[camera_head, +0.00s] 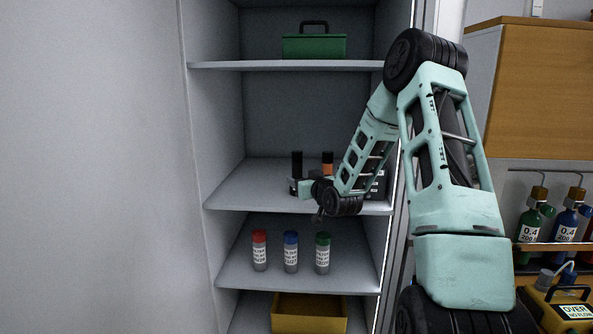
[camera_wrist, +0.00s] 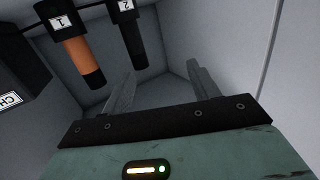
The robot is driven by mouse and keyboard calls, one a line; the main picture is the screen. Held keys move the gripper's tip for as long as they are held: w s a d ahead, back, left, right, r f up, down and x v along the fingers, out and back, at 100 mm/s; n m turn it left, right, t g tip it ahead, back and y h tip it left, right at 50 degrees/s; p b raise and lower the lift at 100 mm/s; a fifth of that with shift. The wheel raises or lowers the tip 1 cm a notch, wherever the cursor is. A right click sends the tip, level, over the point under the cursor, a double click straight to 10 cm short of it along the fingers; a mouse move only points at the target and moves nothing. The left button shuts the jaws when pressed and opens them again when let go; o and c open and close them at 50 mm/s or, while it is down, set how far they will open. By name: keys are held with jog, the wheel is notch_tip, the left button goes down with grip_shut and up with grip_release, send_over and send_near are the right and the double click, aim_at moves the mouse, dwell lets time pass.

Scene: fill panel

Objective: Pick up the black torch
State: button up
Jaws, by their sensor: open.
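The black torch (camera_head: 297,163) stands upright on the middle shelf of the cabinet. In the wrist view the black torch (camera_wrist: 133,45) is at the top, in a black holder marked 2 (camera_wrist: 122,6). An orange and black torch (camera_head: 327,160) stands to its right, and it also shows in the wrist view (camera_wrist: 78,55) in a holder marked 1. My gripper (camera_wrist: 160,70) is open, with nothing between its fingers. The black torch lies outside the gap, beyond the left finger in the wrist view. In the head view my wrist partly hides the holders.
A dark box with a label (camera_head: 377,186) stands right of the torches on the same shelf. The shelf above holds a green toolbox (camera_head: 314,46). Below are several capped canisters (camera_head: 291,252) and a yellow bin (camera_head: 309,313). Cabinet walls close the sides; the shelf's left part is clear.

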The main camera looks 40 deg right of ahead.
jog(key=h, duration=0.2)
send_near(299, 160)
jog(key=shift+m, duration=0.4)
jog(key=p+x, duration=0.4)
jog(key=x, duration=0.1)
jog(key=shift+w+d+f, duration=0.15)
jog(key=shift+w+d, duration=0.05)
jog(key=shift+w+d+f, duration=0.1)
jog(key=shift+w+d, duration=0.1)
jog(key=shift+w, duration=0.35)
jog(key=p+x, duration=0.2)
jog(key=x, duration=0.1)
jog(key=p+x, duration=0.1)
jog(key=shift+w+r, duration=0.25)
jog(key=shift+r, duration=0.05)
jog(key=shift+w+d+f, duration=0.1)
jog(key=shift+w+d, duration=0.15)
jog(key=shift+w, duration=0.1)
jog(key=c, duration=1.3)
